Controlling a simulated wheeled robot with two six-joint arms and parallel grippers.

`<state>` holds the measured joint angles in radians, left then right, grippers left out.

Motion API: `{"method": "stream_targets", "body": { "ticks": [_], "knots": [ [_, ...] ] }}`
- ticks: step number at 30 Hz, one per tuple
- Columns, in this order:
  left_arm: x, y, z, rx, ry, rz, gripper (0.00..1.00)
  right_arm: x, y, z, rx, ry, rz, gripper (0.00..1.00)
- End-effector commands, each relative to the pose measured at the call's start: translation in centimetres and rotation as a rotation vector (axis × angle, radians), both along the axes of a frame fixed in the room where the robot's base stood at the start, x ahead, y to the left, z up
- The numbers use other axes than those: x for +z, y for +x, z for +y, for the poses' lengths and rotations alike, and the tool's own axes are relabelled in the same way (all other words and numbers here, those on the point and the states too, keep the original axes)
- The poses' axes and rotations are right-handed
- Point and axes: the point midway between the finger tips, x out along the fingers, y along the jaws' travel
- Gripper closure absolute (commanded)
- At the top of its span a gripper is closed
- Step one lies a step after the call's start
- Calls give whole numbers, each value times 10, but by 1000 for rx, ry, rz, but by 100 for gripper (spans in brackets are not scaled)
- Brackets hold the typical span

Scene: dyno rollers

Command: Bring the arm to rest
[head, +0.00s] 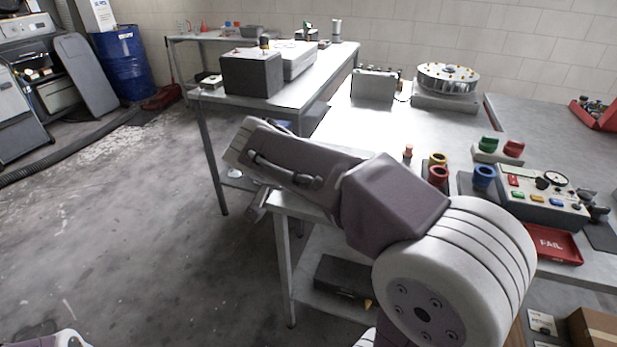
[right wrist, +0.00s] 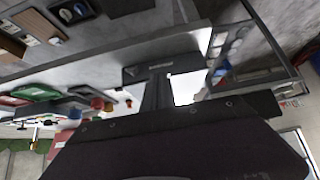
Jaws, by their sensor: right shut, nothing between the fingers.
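My right arm comes in from the lower right of the head view and reaches left across the front left corner of the near bench (head: 440,120). Its forearm is folded over the bench edge and hides part of it. My right gripper (head: 257,205) shows only in part below the forearm, beside the bench corner over the floor. In the right wrist view the right gripper (right wrist: 160,72) is shut and empty. Of my left arm only a white link shows at the bottom left; its gripper is out of view.
On the bench near the arm stand red, yellow and blue rings (head: 484,176), a control box (head: 543,196) and a red FAIL tray (head: 553,244). A grey box (head: 251,74) stands on the far table. A black case (head: 343,277) lies on the lower shelf.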

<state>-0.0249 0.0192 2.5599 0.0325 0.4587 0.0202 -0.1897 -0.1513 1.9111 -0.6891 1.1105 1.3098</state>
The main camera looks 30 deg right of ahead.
Motion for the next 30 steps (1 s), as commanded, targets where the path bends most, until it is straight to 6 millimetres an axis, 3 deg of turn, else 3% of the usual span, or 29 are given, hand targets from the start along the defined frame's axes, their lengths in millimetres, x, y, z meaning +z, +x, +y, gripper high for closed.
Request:
{"method": "stream_targets", "body": {
  "ticks": [10,13,14,17,18,22,24,26,30],
  "knots": [
    [0,0,0,0,0,0,64,1,-3,3,0,0,-2,100],
    [0,0,0,0,0,0,64,-6,-4,-7,-33,-3,20,100],
    [0,0,0,0,0,0,64,-15,-9,-12,-47,-7,50,100],
    [0,0,0,0,0,0,64,-78,-37,-11,-73,62,213,100],
    [0,0,0,0,0,0,64,-108,-52,-3,-36,108,300,100],
    [0,0,0,0,0,0,64,-189,-100,34,195,277,521,100],
    [0,0,0,0,0,0,64,-215,-118,54,337,342,573,100],
    [0,0,0,0,0,0,64,-229,-126,67,452,370,587,100],
    [0,0,0,0,0,0,64,-241,-121,85,717,346,552,100]
  ]
}}
